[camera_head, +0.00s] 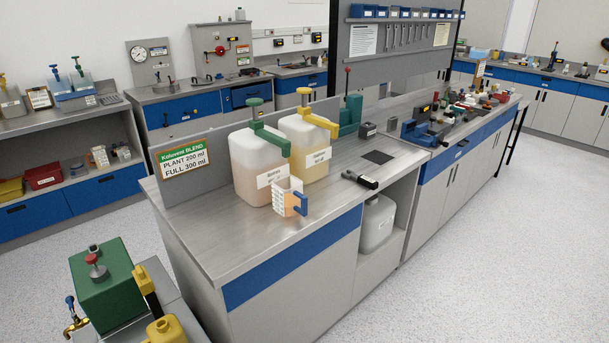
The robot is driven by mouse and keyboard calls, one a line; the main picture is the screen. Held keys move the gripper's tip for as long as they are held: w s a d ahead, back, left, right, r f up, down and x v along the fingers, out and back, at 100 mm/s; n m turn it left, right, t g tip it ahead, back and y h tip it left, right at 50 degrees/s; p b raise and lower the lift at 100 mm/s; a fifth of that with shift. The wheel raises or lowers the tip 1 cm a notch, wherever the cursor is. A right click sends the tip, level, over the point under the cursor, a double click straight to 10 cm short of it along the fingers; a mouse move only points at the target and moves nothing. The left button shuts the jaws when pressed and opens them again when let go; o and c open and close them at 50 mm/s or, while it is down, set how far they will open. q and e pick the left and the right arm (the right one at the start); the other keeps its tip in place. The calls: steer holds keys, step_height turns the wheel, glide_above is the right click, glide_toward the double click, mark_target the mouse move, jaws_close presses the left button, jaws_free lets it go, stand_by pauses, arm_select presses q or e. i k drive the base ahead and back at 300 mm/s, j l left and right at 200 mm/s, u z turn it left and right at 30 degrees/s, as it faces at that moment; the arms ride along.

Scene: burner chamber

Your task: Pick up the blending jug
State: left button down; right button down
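The blending jug (284,197) stands upright near the front edge of the grey bench top (215,231). It is small and pale, with orange markings on its side and a blue handle at its right. It stands just in front of two large pump containers: a whitish one with a green pump (252,165) and a yellowish one with a yellow pump (306,150). The green pump's spout reaches out above the jug. Neither of my grippers shows in this view.
A green-topped sign (183,160) stands at the bench's left rear. A black-handled tool (360,180) lies right of the jug. A white container (377,222) sits in the open bay below. A green tank (108,284) is at lower left. The floor (480,255) at right is clear.

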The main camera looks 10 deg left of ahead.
mark_target(288, 200)
steer(key=i+l+u, duration=0.1)
steer(key=u, duration=0.35)
steer(key=i+l+u, duration=0.1)
steer(key=u, duration=0.35)
steer(key=i+l+u, duration=0.1)
steer(key=u, duration=0.3)
steer(key=l+u, duration=0.25)
steer(key=u, duration=0.2)
steer(key=i, duration=0.05)
